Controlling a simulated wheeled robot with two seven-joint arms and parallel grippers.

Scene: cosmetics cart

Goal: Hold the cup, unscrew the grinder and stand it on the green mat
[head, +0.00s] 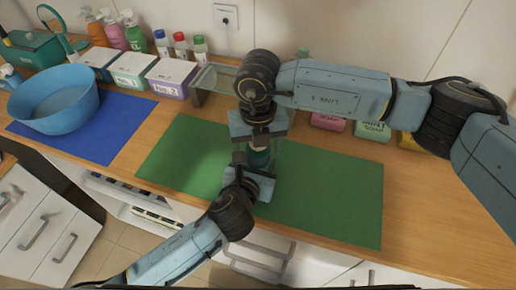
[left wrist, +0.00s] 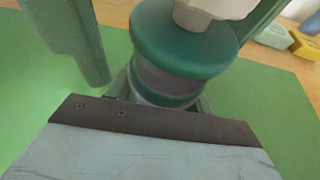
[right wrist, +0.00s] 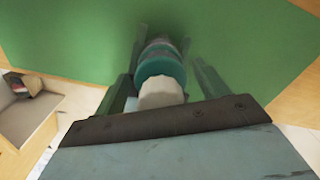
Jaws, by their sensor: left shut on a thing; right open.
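The grinder (left wrist: 180,45), a teal disc topped by a pale faceted knob (left wrist: 212,10), stands upright over the green mat in the left wrist view. Below it is the cup (left wrist: 165,85), a greyish body with a teal band, mostly hidden. In the head view only a small teal part (head: 259,157) shows between my grippers. My left gripper (head: 257,168) is shut on the cup from the front. My right gripper (head: 259,142) is above, open, its fingers either side of the grinder; the knob (right wrist: 160,93) sits between them in the right wrist view, with a gap visible on the right.
The green mat (head: 330,200) is bare around the cup. A blue mat (head: 110,150) with a blue bowl (head: 55,98) lies left. Boxes, bottles and a small clear stand (head: 212,77) line the back. Soap boxes (head: 372,131) stand behind the mat at right.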

